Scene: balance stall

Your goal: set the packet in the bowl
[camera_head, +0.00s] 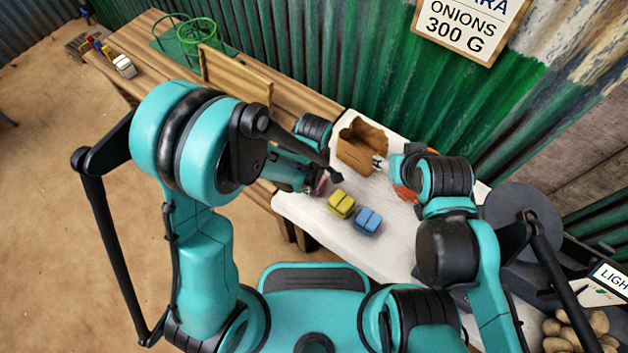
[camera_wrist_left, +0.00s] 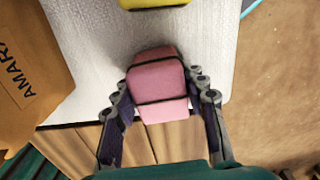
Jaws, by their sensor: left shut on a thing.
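My left gripper (camera_wrist_left: 160,100) is shut on a pink packet (camera_wrist_left: 160,88) with dark bands, one finger on each side. In the head view the left gripper (camera_head: 322,180) is at the left edge of the white table, and only a sliver of the pink packet (camera_head: 321,185) shows. A yellow packet (camera_head: 341,204) and a blue packet (camera_head: 368,221) lie on the table side by side. My right gripper (camera_head: 379,163) is beside the brown bag; its opening is too small to judge. I cannot clearly make out a bowl; an orange-red thing (camera_head: 404,193) is partly hidden by my right arm.
The open brown paper bag (camera_head: 361,148) stands at the back of the white table (camera_head: 300,210). A dark grey round plate (camera_head: 522,212) and potatoes (camera_head: 570,335) are at the right. A green wire basket (camera_head: 196,32) stands on the wooden bench at the left.

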